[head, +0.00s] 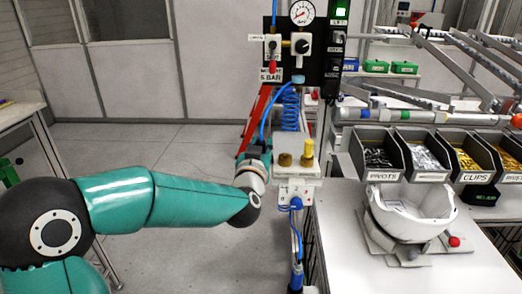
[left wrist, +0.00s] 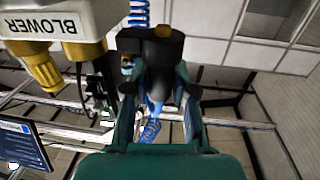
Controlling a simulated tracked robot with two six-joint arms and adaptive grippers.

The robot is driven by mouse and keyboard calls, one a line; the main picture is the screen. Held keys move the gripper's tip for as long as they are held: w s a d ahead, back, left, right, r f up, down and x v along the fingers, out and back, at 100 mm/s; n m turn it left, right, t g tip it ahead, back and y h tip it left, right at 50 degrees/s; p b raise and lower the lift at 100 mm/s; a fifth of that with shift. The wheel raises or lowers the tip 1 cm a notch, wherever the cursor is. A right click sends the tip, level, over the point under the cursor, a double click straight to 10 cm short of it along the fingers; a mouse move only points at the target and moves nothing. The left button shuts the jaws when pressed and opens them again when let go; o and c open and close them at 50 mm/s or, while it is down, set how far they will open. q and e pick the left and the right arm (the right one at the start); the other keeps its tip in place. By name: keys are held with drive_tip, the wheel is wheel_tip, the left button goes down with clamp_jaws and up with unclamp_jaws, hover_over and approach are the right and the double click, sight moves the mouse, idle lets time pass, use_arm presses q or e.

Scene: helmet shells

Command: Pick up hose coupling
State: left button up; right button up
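My left gripper (head: 262,150) is at the left side of the white blower block (head: 297,190), its arm reaching in from the left. A blue hose curves down from the regulator panel to it. In the left wrist view, the left gripper (left wrist: 152,50) has its dark fingertips drawn in around a dark piece with an orange-brown part, which I take as the hose coupling (left wrist: 164,34). Blue tubing shows between the fingers. The fingertips hide much of the coupling. My right gripper is not in view.
The regulator panel (head: 306,45) with a gauge stands above the blower block. A white helmet shell (head: 412,212) sits in a fixture on the right table. Bins (head: 380,150) of small parts stand behind it.

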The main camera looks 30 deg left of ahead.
use_arm(q)
clamp_jaws()
drive_tip(key=shift+r, duration=0.15)
